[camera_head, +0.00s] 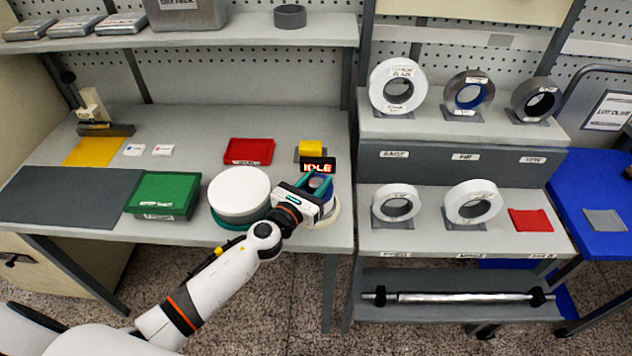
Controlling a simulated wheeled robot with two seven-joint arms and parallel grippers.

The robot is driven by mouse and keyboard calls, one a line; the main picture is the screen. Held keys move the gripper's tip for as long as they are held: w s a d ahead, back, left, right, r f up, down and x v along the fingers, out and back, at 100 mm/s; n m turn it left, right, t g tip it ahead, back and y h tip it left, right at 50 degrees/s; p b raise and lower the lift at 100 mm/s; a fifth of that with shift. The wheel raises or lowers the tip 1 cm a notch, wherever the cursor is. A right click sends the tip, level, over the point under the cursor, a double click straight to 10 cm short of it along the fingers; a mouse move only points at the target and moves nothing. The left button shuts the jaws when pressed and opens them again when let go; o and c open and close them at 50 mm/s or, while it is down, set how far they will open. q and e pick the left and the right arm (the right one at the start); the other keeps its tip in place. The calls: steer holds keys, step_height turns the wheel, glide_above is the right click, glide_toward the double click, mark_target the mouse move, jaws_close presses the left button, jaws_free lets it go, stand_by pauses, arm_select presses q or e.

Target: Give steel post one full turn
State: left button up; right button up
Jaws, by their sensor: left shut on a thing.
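My left gripper (318,185) reaches in over the front right of the workbench, its teal fingers shut on the steel post (318,181). Only a small part of the post shows between the fingers. A blue ring and a pale round base (331,213) show around and under the gripper, partly hidden by it. A small display reading IDLE (318,165) stands just behind the post. My right gripper is not in view.
A large white disc (239,192) stands close left of my gripper. A yellow block (311,148) is behind the display. A green box (163,195) and a red tray (249,151) are on the bench. Tape rolls stand on the right rack, above a steel bar (455,297).

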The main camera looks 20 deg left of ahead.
arm_select(q)
steer(key=shift+f+m+g+h+b, duration=0.15)
steer(key=shift+m+g+h+b, duration=0.35)
steer(key=shift+m+h+b, duration=0.8)
steer(key=m+g+h+b, duration=0.1)
steer(key=h, duration=0.1)
steer(key=shift+f+h, duration=0.1)
steer(key=shift+h, duration=0.2)
steer(key=m+g+h+b, duration=0.1)
steer(key=h+b, duration=0.1)
steer(key=b, duration=0.1)
steer(key=shift+m+g, duration=0.3)
steer(key=shift+r+m+g+h+b, duration=0.2)
steer(key=shift+m+g+h+b, duration=0.25)
steer(key=shift+b, duration=0.6)
steer(key=shift+h, duration=0.25)
steer(key=o, duration=1)
steer(key=shift+r, duration=0.1)
